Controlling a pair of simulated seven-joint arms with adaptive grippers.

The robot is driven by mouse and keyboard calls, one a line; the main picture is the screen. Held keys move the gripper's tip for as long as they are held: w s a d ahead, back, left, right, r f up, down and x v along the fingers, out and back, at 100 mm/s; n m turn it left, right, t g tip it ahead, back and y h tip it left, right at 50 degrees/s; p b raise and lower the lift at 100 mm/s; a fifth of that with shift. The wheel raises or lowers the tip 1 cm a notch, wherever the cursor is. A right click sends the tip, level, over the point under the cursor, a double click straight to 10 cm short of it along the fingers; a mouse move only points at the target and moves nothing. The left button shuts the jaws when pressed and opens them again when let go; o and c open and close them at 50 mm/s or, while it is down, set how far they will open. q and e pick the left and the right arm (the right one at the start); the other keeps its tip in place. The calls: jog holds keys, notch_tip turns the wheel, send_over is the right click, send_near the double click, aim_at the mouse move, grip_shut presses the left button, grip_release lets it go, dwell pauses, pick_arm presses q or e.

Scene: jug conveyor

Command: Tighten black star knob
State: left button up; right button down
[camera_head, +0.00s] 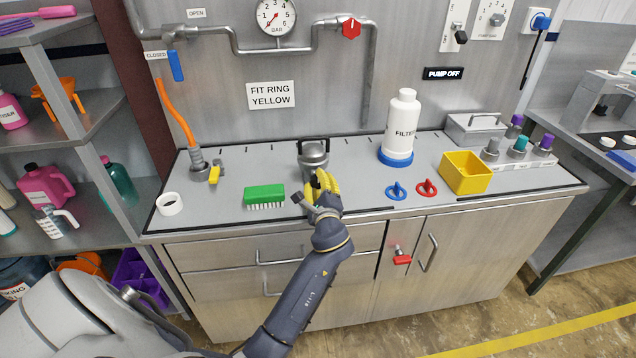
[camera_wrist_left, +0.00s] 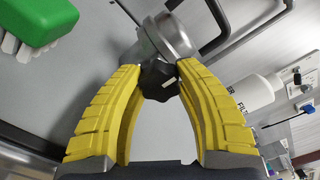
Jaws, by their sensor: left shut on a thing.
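The black star knob (camera_wrist_left: 158,80) sits at the front of a round metal housing (camera_wrist_left: 170,38) in the left wrist view. In the head view the housing (camera_head: 313,157) stands on the grey bench top, with a dark handle on top. My left gripper (camera_head: 322,182) reaches it from the front. Its yellow fingers, seen close in the left wrist view (camera_wrist_left: 160,78), are shut on the knob, one tip on each side. In the head view the fingers mostly hide the knob. My right gripper is not in view.
A green brush (camera_head: 264,195) lies left of the gripper. A white roll (camera_head: 170,204) lies at the left edge.

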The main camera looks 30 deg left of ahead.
pick_arm(q)
jog(key=shift+c, duration=0.2)
jog(key=o, duration=1.3)
jog(key=v, duration=1.2)
